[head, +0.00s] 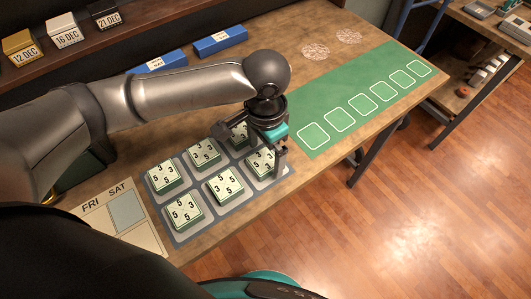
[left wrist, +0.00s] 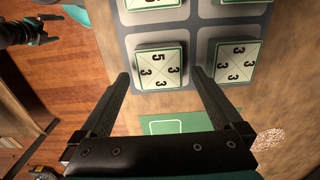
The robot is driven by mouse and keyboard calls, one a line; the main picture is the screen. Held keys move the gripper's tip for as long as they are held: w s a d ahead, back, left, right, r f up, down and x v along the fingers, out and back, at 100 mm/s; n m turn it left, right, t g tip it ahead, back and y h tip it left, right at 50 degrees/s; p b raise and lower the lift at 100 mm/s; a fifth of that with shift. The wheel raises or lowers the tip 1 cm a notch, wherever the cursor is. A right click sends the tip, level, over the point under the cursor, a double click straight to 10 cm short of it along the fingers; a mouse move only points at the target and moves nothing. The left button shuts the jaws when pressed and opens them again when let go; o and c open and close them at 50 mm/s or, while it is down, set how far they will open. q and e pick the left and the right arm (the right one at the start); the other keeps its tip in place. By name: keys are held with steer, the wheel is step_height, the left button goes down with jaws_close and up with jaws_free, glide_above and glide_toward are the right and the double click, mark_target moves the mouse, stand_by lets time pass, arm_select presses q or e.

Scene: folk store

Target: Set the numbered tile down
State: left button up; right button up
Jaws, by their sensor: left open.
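Numbered tiles, cream with green edges and black digits, sit in the cells of a grey tray (head: 207,222). The tile at the tray's near right corner (head: 260,164) is partly hidden by my left gripper (head: 265,145). In the left wrist view this tile (left wrist: 159,66) reads 5 and 3s and lies flat in its cell. My left gripper (left wrist: 160,78) is open above it, with its fingertips apart on either side of the tile's edge. A green mat (head: 355,92) with a row of empty white outlines lies to the right. A dark part with teal, perhaps my right gripper, shows at the left wrist view's upper left.
Two blue boxes (head: 220,41) stand at the table's back. Two round patterned discs (head: 316,52) lie behind the green mat. A calendar sheet (head: 126,213) lies at the left. Date blocks (head: 63,33) stand on a shelf. Wooden floor (head: 430,190) is open beyond the front edge.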

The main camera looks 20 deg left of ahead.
mark_target(266, 160)
arm_select(q)
step_height(266, 160, up, 11)
steer(key=p, duration=0.2)
steer(key=shift+f+p, duration=0.15)
steer(key=shift+p, duration=0.25)
steer(key=shift+s, duration=0.1)
